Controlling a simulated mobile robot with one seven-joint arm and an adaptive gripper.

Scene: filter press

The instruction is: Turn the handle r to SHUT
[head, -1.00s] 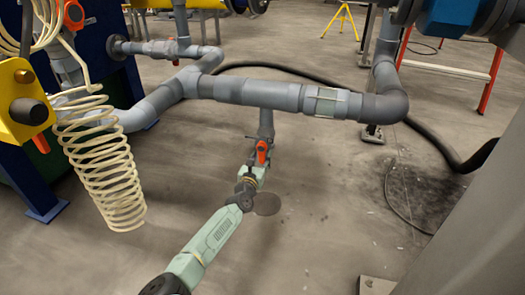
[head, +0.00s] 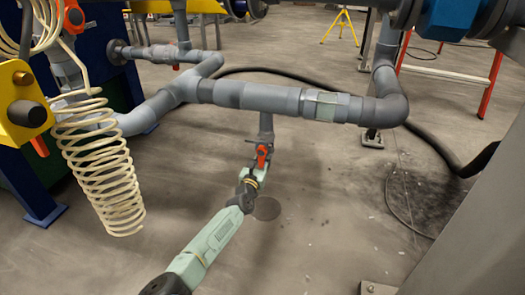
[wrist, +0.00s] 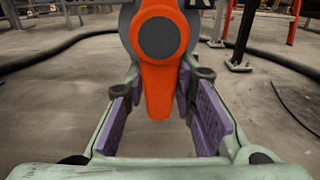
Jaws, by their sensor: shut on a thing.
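The orange handle (head: 262,156) sits on a grey valve below the horizontal pipe in the head view. In the wrist view the handle (wrist: 158,88) has a round grey hub on top and its lever points down in the picture. My gripper (head: 256,168) is at the handle, with its pale green fingers around the lever. In the wrist view the purple pads of my gripper (wrist: 158,98) stand on both sides of the lever, shut on it. The valve body behind the handle is mostly hidden there.
The grey pipe (head: 265,97) runs just above the valve. A cream coiled hose (head: 100,170) hangs at left near a yellow box (head: 18,105). A black hose (head: 432,146) lies on the floor behind. A grey column (head: 455,235) stands at right. The floor between is open.

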